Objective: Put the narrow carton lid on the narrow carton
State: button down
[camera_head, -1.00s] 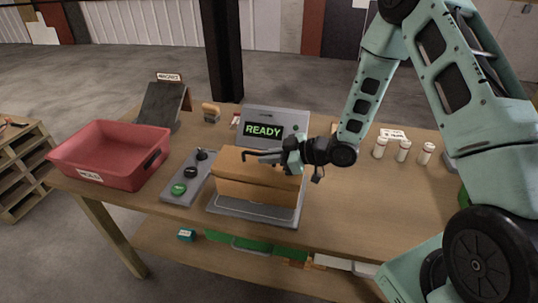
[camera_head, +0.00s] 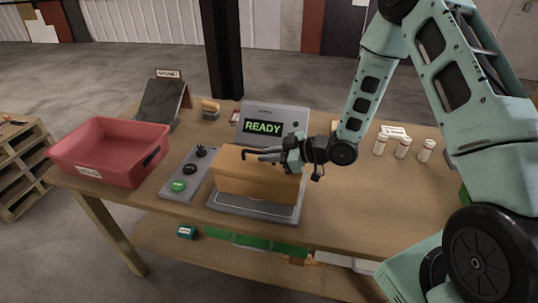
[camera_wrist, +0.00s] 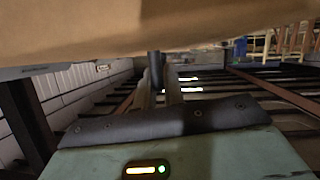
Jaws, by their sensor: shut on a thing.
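The brown narrow carton lid (camera_head: 252,178) sits down over the narrow carton on the grey plate of the detector. No gap shows between lid and carton from this side, and I cannot make out the carton apart from the lid. My gripper (camera_head: 262,155) is at the top right of the lid, with its dark fingers along the lid's top, shut on it. In the wrist view the lid (camera_wrist: 130,28) fills the top as a brown surface. The dark fingers (camera_wrist: 160,82) run up to it, and their contact is hidden.
The detector screen (camera_head: 263,127) reads READY behind the carton. A button panel (camera_head: 186,175) and a red bin (camera_head: 101,180) are on the left. A dark slanted stand (camera_head: 160,105) is behind the bin. White bottles (camera_head: 403,147) stand at right. The front right tabletop is clear.

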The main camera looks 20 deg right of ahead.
aim_at(273, 164)
jog(key=shift+s+f+b, duration=0.15)
jog(key=shift+f+b, duration=0.4)
jog(key=shift+f, duration=0.2)
jog(key=shift+s+f+b, duration=0.15)
jog(key=shift+f+b, duration=0.35)
jog(key=shift+f, duration=0.25)
dwell(0.4)
jog(key=c, duration=1.4)
grip_release()
jog(key=shift+w, duration=0.1)
jog(key=shift+o, duration=0.2)
jog(key=shift+r, duration=0.1)
jog(key=shift+w, duration=0.1)
